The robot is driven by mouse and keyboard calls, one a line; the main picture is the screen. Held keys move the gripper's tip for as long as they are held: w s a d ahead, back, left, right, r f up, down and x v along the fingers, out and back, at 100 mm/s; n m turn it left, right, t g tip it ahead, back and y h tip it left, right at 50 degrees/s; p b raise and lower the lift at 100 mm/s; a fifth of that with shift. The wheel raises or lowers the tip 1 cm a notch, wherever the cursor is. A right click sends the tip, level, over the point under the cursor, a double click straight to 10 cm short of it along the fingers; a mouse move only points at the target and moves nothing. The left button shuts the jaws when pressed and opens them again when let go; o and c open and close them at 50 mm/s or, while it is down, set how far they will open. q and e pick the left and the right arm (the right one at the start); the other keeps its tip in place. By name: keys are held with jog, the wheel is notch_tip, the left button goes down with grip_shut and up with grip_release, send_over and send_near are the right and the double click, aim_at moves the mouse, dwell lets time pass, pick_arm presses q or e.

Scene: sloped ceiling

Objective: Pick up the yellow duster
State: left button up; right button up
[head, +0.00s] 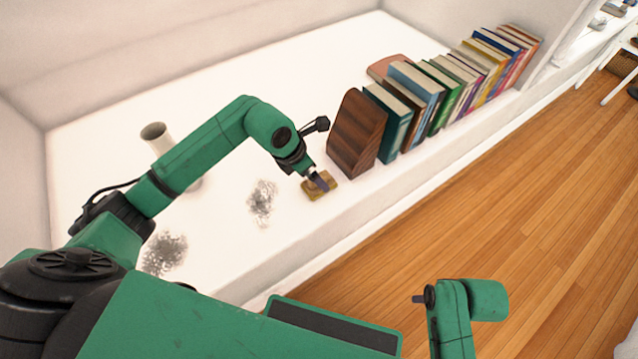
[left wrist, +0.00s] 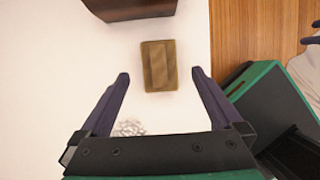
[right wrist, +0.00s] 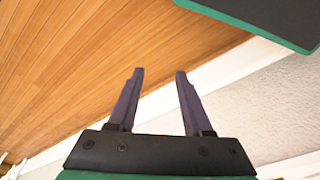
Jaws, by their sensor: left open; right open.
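The yellow duster (head: 312,189) is a small brownish-yellow block lying on the white shelf, left of the wooden bookend. In the head view my left gripper (head: 318,182) is above it and partly covers it. In the left wrist view the duster (left wrist: 159,66) lies just beyond and between the open fingertips of my left gripper (left wrist: 160,74), with nothing held. My right gripper (right wrist: 159,72) is open and empty, over the wood floor and the edge of the shelf front in the right wrist view. In the head view only part of the right arm shows.
A dark wooden bookend (head: 357,135) stands close to the duster, with a row of books (head: 445,90) behind it. A grey cup (head: 155,137) stands behind my left arm. Grey scribble-like smudges (head: 262,203) mark the shelf (head: 230,90).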

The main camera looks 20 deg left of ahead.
pick_arm(q)
jog(key=b+x, duration=0.1)
jog(key=x, duration=0.3)
jog(key=shift+f, duration=0.3)
jog(key=shift+w+d+f, duration=0.1)
jog(key=shift+w+f, duration=0.15)
jog(key=shift+f, duration=0.1)
jog(key=c, duration=1.4)
jog(key=shift+o, duration=0.2)
pick_arm(e)
jog(key=r, duration=0.4)
jog(key=shift+s+a, duration=0.1)
jog(key=shift+s, duration=0.25)
pick_arm(q)
jog(key=shift+r, duration=0.15)
jog(key=shift+r, duration=0.25)
notch_tip(320, 180, up, 19)
jog(key=p, duration=0.3)
jog(key=shift+r+p, duration=0.2)
jog(key=shift+p, duration=0.2)
pick_arm(e)
notch_tip(320, 180, down, 10)
jog(key=d, duration=0.1)
jog(key=shift+f, duration=0.15)
jog(key=shift+s+d, duration=0.1)
